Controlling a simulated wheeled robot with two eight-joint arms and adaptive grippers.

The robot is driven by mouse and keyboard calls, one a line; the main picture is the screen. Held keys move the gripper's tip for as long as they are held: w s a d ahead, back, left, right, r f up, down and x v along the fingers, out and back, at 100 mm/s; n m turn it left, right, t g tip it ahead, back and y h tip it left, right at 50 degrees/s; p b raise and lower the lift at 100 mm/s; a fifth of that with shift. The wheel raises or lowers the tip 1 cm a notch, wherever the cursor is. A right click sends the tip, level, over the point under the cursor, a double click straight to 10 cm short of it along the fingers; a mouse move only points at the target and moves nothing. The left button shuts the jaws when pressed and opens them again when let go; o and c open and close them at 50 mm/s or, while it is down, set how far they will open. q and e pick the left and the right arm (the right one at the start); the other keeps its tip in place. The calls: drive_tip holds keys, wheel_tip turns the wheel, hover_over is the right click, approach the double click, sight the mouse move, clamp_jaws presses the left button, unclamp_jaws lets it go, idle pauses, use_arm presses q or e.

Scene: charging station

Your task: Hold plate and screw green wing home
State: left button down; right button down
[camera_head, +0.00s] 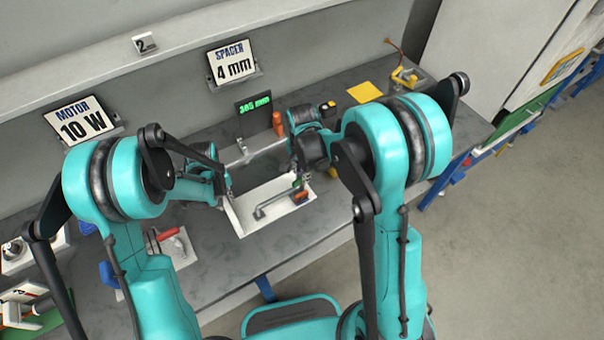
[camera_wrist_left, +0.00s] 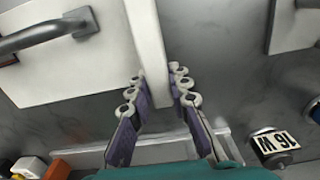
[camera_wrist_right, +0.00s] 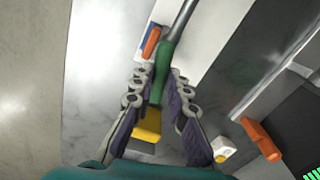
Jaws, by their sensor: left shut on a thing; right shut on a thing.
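The white plate (camera_head: 247,222) with an upturned edge lies on the grey bench; a bent grey bar crosses its face. My left gripper (camera_head: 227,190) is shut on its left edge. In the left wrist view the edge (camera_wrist_left: 146,30) passes between the fingers. My right gripper (camera_head: 299,178) is at the plate's far right corner. In the right wrist view its fingers are shut on the green wing (camera_wrist_right: 165,68), with the grey bar running from its far end and a yellow piece (camera_wrist_right: 148,127) at its near end. How deep the wing is screwed is hidden.
An orange wing (camera_wrist_right: 151,42) is on the plate near the green one. A display reading 305 mm (camera_head: 254,104) stands behind. Spacer (camera_head: 233,62) and motor signs (camera_head: 85,118) stand at the back. A red-handled tool (camera_head: 168,234) lies left of the plate.

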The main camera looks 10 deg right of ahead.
drive_tip(key=shift+m, duration=0.8)
drive_tip(key=c, duration=1.5)
unclamp_jaws()
wheel_tip(320, 180, up, 12)
drive_tip(key=shift+r, duration=0.1)
